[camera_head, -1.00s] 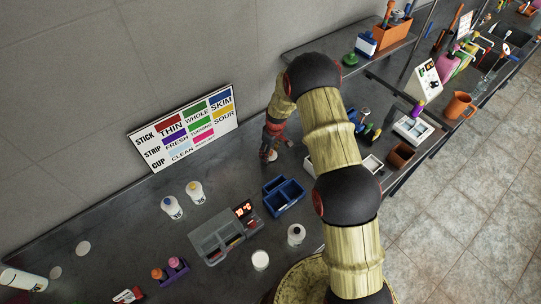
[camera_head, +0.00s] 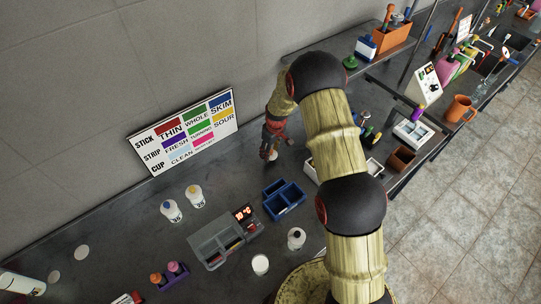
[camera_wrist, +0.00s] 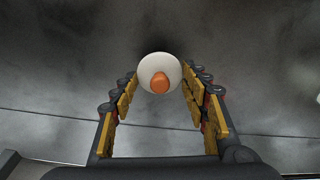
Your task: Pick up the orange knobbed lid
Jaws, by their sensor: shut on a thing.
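The orange knobbed lid shows in the wrist view as a round white disc (camera_wrist: 158,64) with an orange knob (camera_wrist: 160,84). It sits between the fingertips of my gripper (camera_wrist: 159,78), which is shut on it, one finger on each side. In the head view my gripper (camera_head: 269,147) points down over the back of the dark counter, right of the label board. A small whitish part of the lid (camera_head: 272,155) shows at the fingertips there. I cannot tell whether the lid touches the counter.
A label board (camera_head: 183,132) leans on the wall behind. A blue divided tray (camera_head: 284,200), a grey device with a red display (camera_head: 222,240) and two white bottles (camera_head: 171,211) stand nearer. A brown box (camera_head: 401,158) and an orange mug (camera_head: 460,108) are right.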

